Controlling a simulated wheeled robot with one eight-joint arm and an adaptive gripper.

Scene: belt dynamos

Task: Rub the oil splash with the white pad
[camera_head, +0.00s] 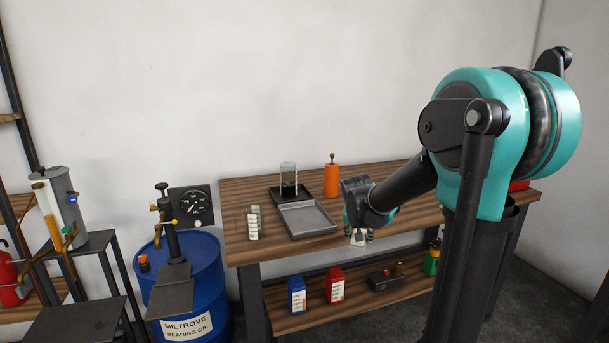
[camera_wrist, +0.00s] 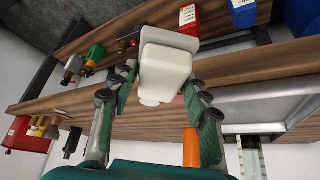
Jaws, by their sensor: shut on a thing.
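My gripper (camera_head: 357,228) is low over the front part of the wooden workbench, right of the grey tray. It is shut on the white pad (camera_head: 358,238), which also shows in the wrist view (camera_wrist: 165,70) as a pale block with a rounded end between the green fingers. My gripper (camera_wrist: 162,88) hides part of the bench behind it. I cannot tell whether the pad touches the bench top. I cannot make out the oil splash in either view; my arm, gripper and pad cover part of the bench.
On the bench (camera_head: 240,197) stand a shallow grey tray (camera_head: 308,218), a glass vessel (camera_head: 288,178), an orange bottle (camera_head: 331,180) and small pale blocks (camera_head: 253,226). The lower shelf holds a blue container (camera_head: 296,294) and a red one (camera_head: 335,285). A blue drum (camera_head: 200,270) stands left.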

